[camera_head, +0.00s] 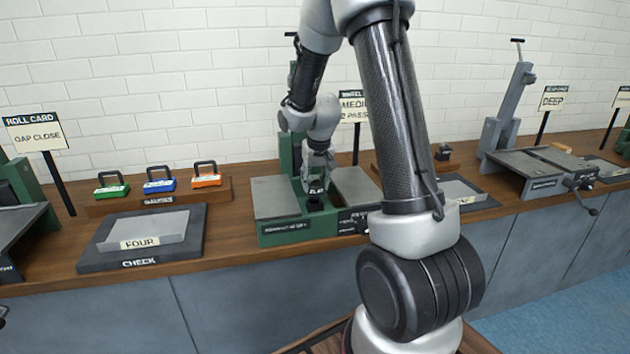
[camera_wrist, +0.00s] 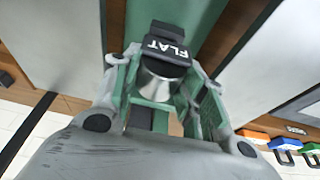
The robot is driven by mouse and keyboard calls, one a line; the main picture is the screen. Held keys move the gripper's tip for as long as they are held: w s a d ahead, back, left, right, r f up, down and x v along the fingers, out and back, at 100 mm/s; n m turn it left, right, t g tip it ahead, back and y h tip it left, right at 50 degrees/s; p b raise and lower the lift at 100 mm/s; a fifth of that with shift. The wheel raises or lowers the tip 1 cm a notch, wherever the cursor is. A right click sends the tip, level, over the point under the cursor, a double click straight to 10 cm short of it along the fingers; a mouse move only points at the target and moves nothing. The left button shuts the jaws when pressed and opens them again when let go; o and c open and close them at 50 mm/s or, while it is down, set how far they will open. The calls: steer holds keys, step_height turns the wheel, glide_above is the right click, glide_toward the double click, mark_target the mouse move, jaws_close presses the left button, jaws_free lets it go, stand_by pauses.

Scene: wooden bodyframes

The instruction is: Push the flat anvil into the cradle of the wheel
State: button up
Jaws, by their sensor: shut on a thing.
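The flat anvil is a steel cylinder (camera_wrist: 158,84) with a black block marked FLAT (camera_wrist: 168,50). It also shows in the head view as a small dark piece (camera_head: 315,203) low under my gripper (camera_head: 316,183). My gripper is shut on the anvil, with a finger on either side of it in the wrist view (camera_wrist: 163,88). The wheel is a green machine (camera_head: 284,232) with a grey plate on each side. The anvil is over the green middle strip between the plates. The cradle is hidden, and I cannot tell whether the anvil touches it.
A rack (camera_head: 112,205) with green, blue and orange handled blocks stands left on the wooden bench. Another grey machine (camera_head: 540,168) stands right.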

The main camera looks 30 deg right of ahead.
mark_target(315, 189)
steer(key=shift+f, duration=1.5)
steer(key=o, duration=1.2)
steer(key=shift+f, duration=0.1)
steer(key=v, duration=1.2)
steer(key=shift+s, duration=0.1)
steer(key=s+a+r+n, duration=0.1)
steer(key=s+a+r, duration=0.1)
steer(key=s, duration=0.7)
steer(key=s+a+r+n, duration=0.1)
steer(key=s+a+r, duration=0.1)
steer(key=s+r, duration=0.3)
steer(key=s+a+r+n+t+y, duration=0.1)
steer(key=s+r, duration=0.3)
steer(key=s, duration=0.9)
steer(key=shift+a, duration=0.55)
